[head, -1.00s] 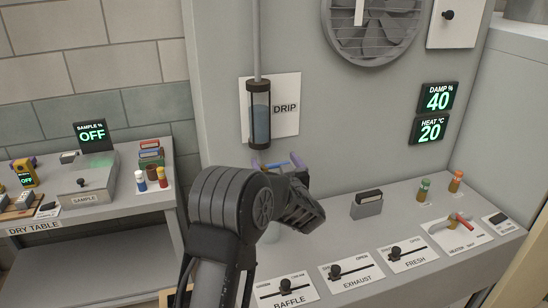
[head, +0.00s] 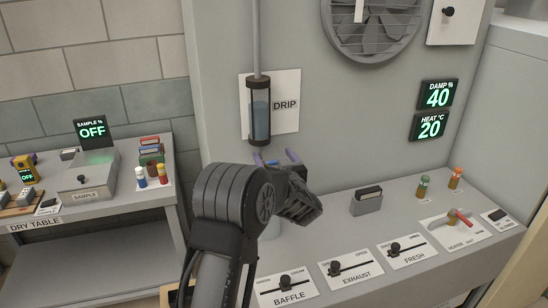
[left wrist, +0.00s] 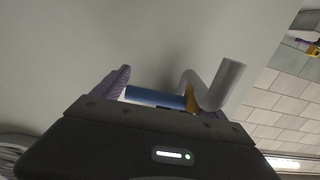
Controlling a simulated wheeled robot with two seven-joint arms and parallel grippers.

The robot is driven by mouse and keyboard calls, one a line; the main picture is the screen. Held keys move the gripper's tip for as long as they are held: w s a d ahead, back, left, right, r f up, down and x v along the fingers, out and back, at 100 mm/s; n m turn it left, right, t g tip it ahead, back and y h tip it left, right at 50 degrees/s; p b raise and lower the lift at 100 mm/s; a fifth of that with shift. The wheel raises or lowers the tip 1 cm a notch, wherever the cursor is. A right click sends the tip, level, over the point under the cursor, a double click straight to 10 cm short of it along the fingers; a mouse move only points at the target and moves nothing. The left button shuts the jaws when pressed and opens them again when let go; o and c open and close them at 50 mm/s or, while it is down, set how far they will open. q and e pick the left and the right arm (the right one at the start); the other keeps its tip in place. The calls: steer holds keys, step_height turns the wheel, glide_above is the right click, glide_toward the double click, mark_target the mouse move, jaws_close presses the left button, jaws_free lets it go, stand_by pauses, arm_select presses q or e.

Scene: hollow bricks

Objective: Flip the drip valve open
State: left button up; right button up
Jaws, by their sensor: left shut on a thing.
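The drip unit is a dark-framed tube of blue-grey liquid (head: 260,112) on the wall, beside a white DRIP plate (head: 287,105). My left gripper (head: 275,158), with purple fingers, is just below the tube. It is shut on the blue drip valve lever (left wrist: 155,97), which lies between the fingers in the left wrist view. A bent grey pipe (left wrist: 228,83) stands next to the lever there. My arm hides much of the valve in the head view, so its exact angle is unclear. My right gripper is not in view.
The counter holds BAFFLE (head: 287,287), EXHAUST (head: 350,269) and FRESH (head: 405,252) sliders. A card holder (head: 366,203) and a red-handled heater valve (head: 460,220) stand farther right. The dry table (head: 80,210) is at the left. Wall displays read damp 40 and heat 20.

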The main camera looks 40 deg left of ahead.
arm_select(q)
steer(key=c, duration=1)
steer(key=shift+o, duration=1.1)
steer(key=m+t+h+b, duration=0.1)
steer(key=b, duration=0.1)
steer(key=m+t+h+b, duration=0.1)
steer(key=b, duration=0.1)
steer(key=shift+s+d+f, duration=0.15)
steer(key=shift+d+f, duration=0.05)
steer(key=shift+d, duration=0.2)
steer(key=shift+o, duration=0.2)
steer(key=shift+d+r+m+t+h+b, duration=0.2)
steer(key=shift+m+t+h+b, duration=0.15)
steer(key=shift+t+h, duration=0.2)
steer(key=shift+o, duration=0.2)
steer(key=shift+d+r, duration=0.2)
steer(key=shift+r, duration=0.1)
steer(key=o, duration=1.7)
steer(key=shift+t, duration=0.25)
steer(key=shift+o, duration=0.2)
steer(key=shift+w+f, duration=0.1)
steer(key=shift+w, duration=0.1)
